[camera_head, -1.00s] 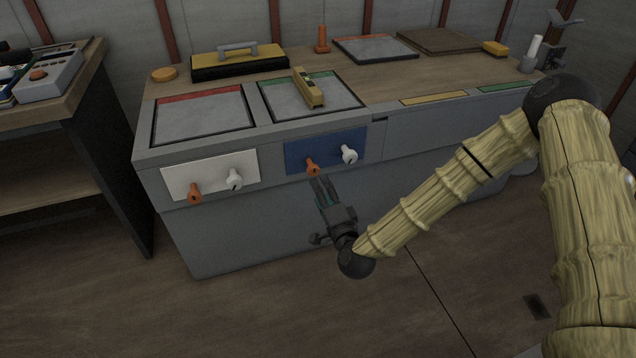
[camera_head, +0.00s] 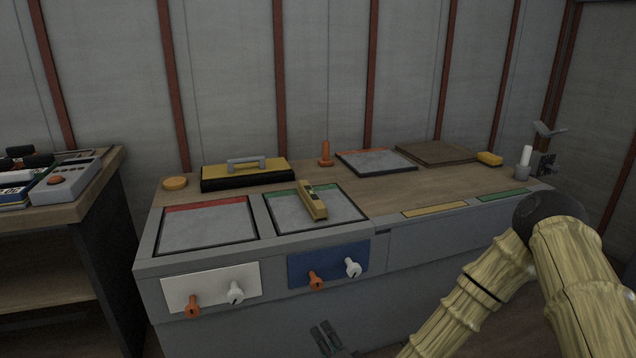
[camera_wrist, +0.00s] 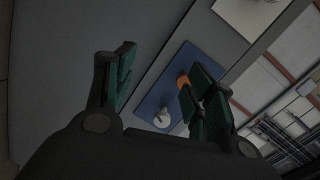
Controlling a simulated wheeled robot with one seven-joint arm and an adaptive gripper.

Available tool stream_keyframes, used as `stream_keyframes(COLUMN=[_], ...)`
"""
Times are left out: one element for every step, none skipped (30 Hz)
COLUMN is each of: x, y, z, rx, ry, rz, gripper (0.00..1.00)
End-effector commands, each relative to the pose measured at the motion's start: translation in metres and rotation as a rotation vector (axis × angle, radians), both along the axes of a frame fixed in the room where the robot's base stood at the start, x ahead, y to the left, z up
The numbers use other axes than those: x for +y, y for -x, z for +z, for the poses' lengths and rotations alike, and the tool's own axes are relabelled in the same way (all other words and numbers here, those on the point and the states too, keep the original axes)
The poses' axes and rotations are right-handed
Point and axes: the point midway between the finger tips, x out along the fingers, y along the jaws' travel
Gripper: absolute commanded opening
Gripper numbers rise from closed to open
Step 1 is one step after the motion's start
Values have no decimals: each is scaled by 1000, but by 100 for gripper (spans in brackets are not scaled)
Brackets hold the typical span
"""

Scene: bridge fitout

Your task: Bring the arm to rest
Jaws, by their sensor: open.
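My gripper (camera_head: 326,338) shows at the bottom of the head view, below the blue panel and in front of the cabinet (camera_head: 270,325). In the wrist view my gripper (camera_wrist: 160,92) has its dark green fingers spread wide, with nothing between them. The blue panel (camera_head: 329,260) with an orange knob (camera_head: 316,281) and a white knob (camera_head: 352,267) is above the fingertips. In the wrist view the blue panel (camera_wrist: 162,88) lies beyond the fingers, and the right finger stands close to its orange knob in the picture. Most of my gripper's body is below the head view's edge.
A white panel (camera_head: 208,290) with two knobs is to the left. On the countertop (camera_head: 385,193) are a red-edged tray (camera_head: 207,230), a green-edged tray (camera_head: 340,213) with a yellow tool (camera_head: 312,201), and a yellow toolbox (camera_head: 246,173). A side table (camera_head: 88,200) stands left.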

Motion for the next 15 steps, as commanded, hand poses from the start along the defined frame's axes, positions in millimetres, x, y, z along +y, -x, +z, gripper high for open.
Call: stream_keyframes(x=[1, 0, -3, -6, -9, -13, -18, -23, -30, -37, -43, -53, -61, -69, -81], y=[19, 30, 45, 57, 69, 86, 98, 111, 129, 142, 155, 173, 187, 200, 219], z=[-23, -36, -54, -66, -78, -94, -106, -116, -130, -139, -148, -159, -167, -174, -182], rx=[55, 88, 133, 166, 198, 242, 274, 307, 351, 384, 417, 461, 494, 526, 571], ry=[65, 106, 162, 204, 244, 298, 339, 378, 429, 468, 507, 556, 593, 630, 677], rz=[38, 59, 91, 113, 136, 168, 192, 217, 248, 274, 299, 333, 358, 384, 417], gripper=[55, 55, 55, 55, 55, 55, 55, 55, 55, 55, 55, 55, 55, 55, 55])
